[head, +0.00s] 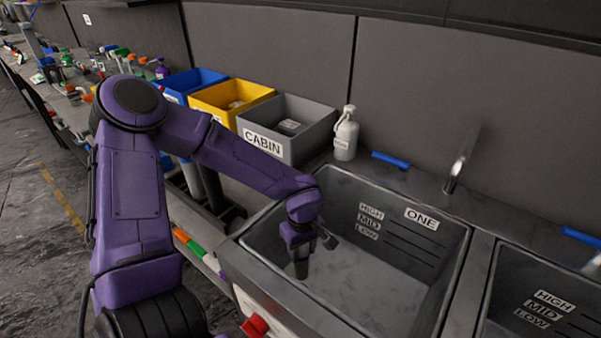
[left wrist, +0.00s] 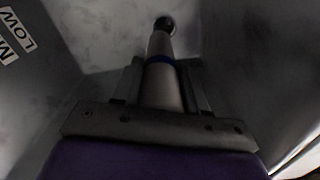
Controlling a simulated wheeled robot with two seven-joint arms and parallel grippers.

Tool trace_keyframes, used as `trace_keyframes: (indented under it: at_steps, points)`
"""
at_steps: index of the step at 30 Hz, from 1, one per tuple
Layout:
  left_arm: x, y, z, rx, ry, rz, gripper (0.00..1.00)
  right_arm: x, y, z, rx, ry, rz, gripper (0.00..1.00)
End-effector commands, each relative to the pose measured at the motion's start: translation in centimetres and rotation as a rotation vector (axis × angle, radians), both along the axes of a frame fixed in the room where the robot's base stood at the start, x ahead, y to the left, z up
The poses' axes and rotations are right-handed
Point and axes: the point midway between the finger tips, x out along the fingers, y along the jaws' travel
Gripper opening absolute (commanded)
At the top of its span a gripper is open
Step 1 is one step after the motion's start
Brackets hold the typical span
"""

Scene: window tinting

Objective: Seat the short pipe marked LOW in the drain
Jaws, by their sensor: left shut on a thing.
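My left gripper (head: 301,262) reaches down inside the left sink basin (head: 400,292), the one marked ONE. In the left wrist view, its fingers (left wrist: 162,82) are shut on a short grey pipe (left wrist: 161,78) with a blue band. The pipe points away from the gripper toward the pale basin floor. A dark round spot (left wrist: 166,23) shows at its far end; I cannot tell whether this is the drain or the pipe's own end. No LOW mark is readable on the pipe. My right gripper is not in view.
The basin wall carries HIGH, MID and LOW labels (head: 369,221) beside dark lines. A second basin (head: 505,322) lies at right. Behind are a faucet (head: 459,170), a white bottle (head: 346,135), and a grey CABIN bin (head: 305,148) beside yellow and blue bins.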

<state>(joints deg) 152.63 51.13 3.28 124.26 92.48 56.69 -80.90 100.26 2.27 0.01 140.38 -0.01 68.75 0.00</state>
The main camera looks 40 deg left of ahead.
Motion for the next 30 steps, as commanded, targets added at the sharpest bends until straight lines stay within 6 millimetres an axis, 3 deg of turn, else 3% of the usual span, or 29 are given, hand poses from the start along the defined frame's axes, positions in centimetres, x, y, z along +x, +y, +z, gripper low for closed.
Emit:
trace_keyframes:
  at_steps: [5, 9, 18, 25, 26, 28, 30]
  points:
    - [-1.1, -0.1, -2.6, 0.003, 0.005, 0.045, 0.00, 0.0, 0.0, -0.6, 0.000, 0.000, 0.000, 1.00]
    - [-1.1, -0.1, -5.6, 0.004, 0.004, 0.044, 0.00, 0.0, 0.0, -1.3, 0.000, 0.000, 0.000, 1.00]
    - [-1.0, -0.1, -10.5, 0.005, 0.004, 0.043, 0.00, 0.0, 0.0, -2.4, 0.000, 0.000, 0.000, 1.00]
    - [-1.2, -0.3, -11.2, 0.000, 0.006, 0.041, 0.00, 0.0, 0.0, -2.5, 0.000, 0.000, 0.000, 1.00]
    - [-1.2, -0.3, -11.2, 0.000, 0.007, 0.041, 0.45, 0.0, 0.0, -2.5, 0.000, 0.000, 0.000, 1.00]
    - [-1.2, -0.3, -11.3, 0.000, 0.009, 0.042, 0.67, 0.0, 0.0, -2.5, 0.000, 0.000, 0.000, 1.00]
    - [-1.3, -0.2, -11.3, 0.001, 0.010, 0.043, 0.67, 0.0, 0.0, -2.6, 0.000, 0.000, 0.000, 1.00]
